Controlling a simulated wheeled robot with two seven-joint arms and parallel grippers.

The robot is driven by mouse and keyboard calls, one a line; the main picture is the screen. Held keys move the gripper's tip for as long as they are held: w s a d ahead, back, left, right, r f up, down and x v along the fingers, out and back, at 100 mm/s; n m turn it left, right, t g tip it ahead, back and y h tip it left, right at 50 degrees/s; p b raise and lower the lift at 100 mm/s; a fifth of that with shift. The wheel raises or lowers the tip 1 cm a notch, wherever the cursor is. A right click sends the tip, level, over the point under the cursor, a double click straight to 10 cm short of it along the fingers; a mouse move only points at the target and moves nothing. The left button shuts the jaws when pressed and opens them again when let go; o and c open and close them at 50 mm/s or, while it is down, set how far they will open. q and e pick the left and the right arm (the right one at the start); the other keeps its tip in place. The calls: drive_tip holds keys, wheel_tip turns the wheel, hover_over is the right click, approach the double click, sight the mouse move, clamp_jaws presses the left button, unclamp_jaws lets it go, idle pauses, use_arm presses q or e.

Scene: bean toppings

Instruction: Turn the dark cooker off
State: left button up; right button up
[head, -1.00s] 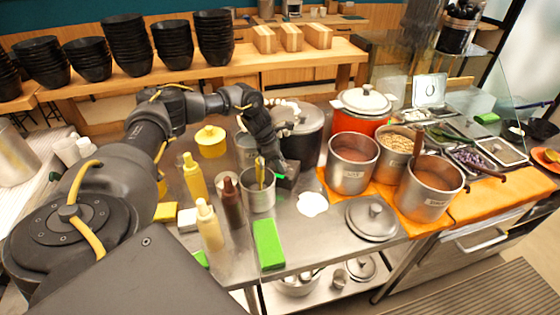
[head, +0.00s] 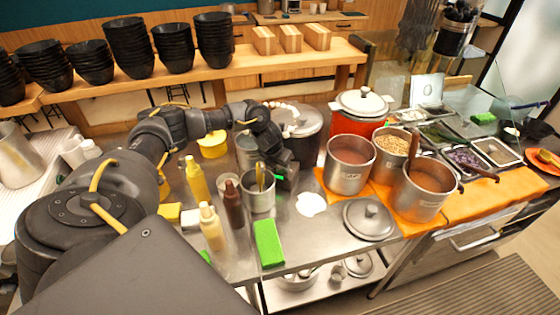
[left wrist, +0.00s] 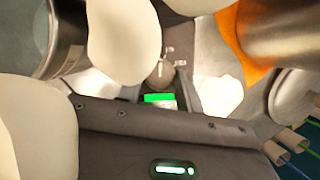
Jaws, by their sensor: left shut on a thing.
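The dark cooker (head: 308,138) is a dark cylinder with a light metal lid, behind my left forearm in the head view. A dark control box (head: 287,183) sticks out low at its front. My left gripper (head: 283,168) points down at this box and hides much of it. In the left wrist view, the fingers of my left gripper (left wrist: 160,88) stand on either side of a small round knob (left wrist: 160,72). They are shut on it. A bright green strip (left wrist: 158,98) shows between the fingers. My right gripper is not in view.
A metal cup with utensils (head: 259,195) stands close left of the gripper, beside a brown bottle (head: 233,204). A green sponge (head: 268,243) lies in front. Metal pots (head: 349,172) stand to the right, with a loose lid (head: 369,219) before them.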

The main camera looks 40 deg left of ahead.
use_arm(q)
drive_tip(key=n+p, duration=0.1)
drive_tip(key=n, duration=0.1)
drive_tip(key=n+y+p, duration=0.2)
drive_tip(key=n+p, duration=0.1)
drive_tip(key=shift+d+r+n+g, duration=0.15)
drive_tip(key=shift+r+n+g, duration=0.15)
drive_tip(key=shift+g, duration=0.1)
drive_tip(key=n+g+y+p, duration=0.1)
drive_tip(key=n+p, duration=0.1)
drive_tip(key=n, duration=0.1)
drive_tip(key=shift+w+f+n+p, duration=0.1)
drive_tip(key=shift+n+p, duration=0.2)
drive_tip(key=shift+w+d+f+n+g+y+p, duration=0.1)
drive_tip(key=shift+n+g+y+p, duration=0.25)
drive_tip(key=shift+n, duration=0.85)
drive_tip(key=shift+n+g, duration=0.55)
drive_tip(key=shift+n, duration=0.65)
drive_tip(key=shift+f, duration=0.1)
drive_tip(key=o, duration=0.7)
